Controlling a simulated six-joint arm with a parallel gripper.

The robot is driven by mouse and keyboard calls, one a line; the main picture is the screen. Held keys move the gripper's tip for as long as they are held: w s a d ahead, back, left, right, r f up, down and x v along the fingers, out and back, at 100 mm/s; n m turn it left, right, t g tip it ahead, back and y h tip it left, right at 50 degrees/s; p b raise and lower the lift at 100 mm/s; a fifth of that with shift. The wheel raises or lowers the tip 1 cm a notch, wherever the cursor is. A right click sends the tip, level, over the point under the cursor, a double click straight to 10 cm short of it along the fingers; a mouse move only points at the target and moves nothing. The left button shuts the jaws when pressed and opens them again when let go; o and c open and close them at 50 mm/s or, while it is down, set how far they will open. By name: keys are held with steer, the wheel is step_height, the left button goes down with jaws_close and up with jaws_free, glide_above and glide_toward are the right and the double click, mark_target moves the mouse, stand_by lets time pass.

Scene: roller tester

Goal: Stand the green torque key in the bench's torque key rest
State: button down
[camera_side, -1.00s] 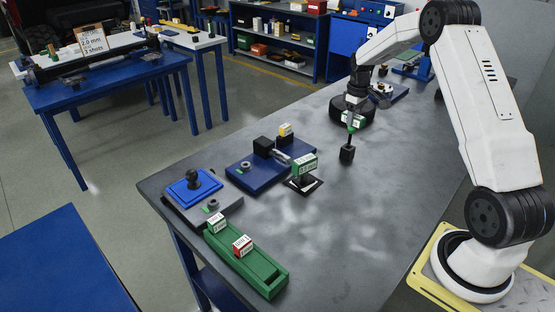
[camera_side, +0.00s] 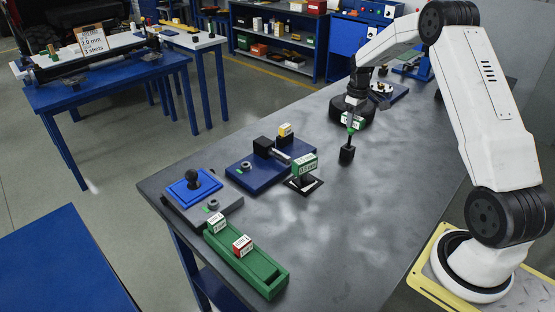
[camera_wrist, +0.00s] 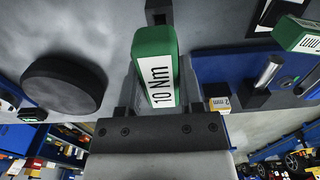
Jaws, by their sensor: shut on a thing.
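My gripper (camera_side: 354,108) is shut on the green torque key. The key's green handle with a white label (camera_side: 351,122) points down over the right part of the bench. The label reads "10 Nm" in the wrist view (camera_wrist: 158,70), with the handle between the fingers. A thin dark shaft leads down from the handle, slightly slanted, to a small black block (camera_side: 347,156). The block also shows beyond the handle in the wrist view (camera_wrist: 158,8). I cannot tell whether this block is the bench's rest or the key's end, nor whether the shaft touches it.
A black disc (camera_side: 338,112) lies close behind the gripper. To the left are a green-labelled block on a black stand (camera_side: 303,165), a blue fixture plate (camera_side: 243,178), a blue-topped pad (camera_side: 180,190) and a green tray (camera_side: 270,284). The bench in front is clear.

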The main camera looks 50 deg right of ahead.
mark_target(351, 134)
steer(key=shift+f, duration=2.3)
steer(key=shift+c, duration=0.8)
jaws_free()
steer(key=shift+r, duration=3.85)
steer(key=shift+a+r, duration=0.1)
steer(key=shift+a, duration=0.05)
steer(key=s+a+t, duration=0.1)
steer(key=s+a, duration=0.3)
steer(key=a, duration=0.8)
steer(key=s+a+t, duration=0.1)
steer(key=s+a, duration=0.2)
steer(key=a, duration=1)
steer(key=s+a, duration=0.6)
steer(key=s, duration=0.2)
steer(key=shift+s+a+f+t, duration=0.25)
steer(key=shift+s+a+t, duration=0.05)
steer(key=shift+s+a, duration=0.1)
